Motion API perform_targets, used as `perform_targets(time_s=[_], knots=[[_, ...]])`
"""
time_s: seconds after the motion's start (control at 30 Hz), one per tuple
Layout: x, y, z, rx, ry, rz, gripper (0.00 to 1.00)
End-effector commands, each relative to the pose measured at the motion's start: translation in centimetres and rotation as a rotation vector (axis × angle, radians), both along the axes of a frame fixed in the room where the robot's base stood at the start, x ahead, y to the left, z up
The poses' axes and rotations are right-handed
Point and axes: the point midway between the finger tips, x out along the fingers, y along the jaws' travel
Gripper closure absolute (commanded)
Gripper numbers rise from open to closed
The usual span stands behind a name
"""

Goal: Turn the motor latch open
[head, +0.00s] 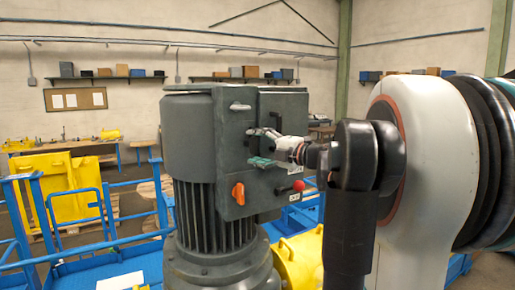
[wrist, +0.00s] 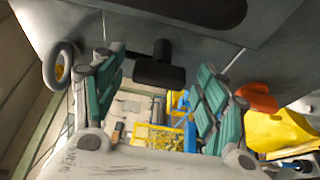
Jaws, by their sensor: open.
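The grey motor (head: 200,130) stands upright in the middle of the head view, with a grey box on its right side. A dark T-shaped latch (wrist: 160,66) sticks out from the box face in the wrist view. In the head view a dark piece, which seems to be this latch (head: 275,121), is partly behind my gripper. My gripper (head: 262,148) is open at the box face. In the wrist view its green-padded fingers (wrist: 158,85) stand on either side of the latch, with visible gaps. I cannot tell whether either finger touches it.
An orange knob (head: 238,193) and a red button (head: 298,186) sit low on the box, close to my gripper. A metal ring (wrist: 62,68) is beside the left finger. Blue railings (head: 105,215) and yellow parts (head: 300,260) surround the motor.

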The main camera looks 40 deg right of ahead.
Motion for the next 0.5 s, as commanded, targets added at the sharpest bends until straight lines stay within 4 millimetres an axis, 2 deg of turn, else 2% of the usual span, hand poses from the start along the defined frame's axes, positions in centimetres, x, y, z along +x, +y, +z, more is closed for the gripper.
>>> perform_targets(time_s=[0.17, 0.27, 0.5], knots=[[-0.2, -0.1, 0.0, 0.001, 0.000, -0.001, 0.33], [-1.1, -0.2, 0.0, 0.001, 0.000, -0.002, 0.33], [-5.5, -1.0, 0.0, 0.000, 0.000, -0.005, 0.33]])
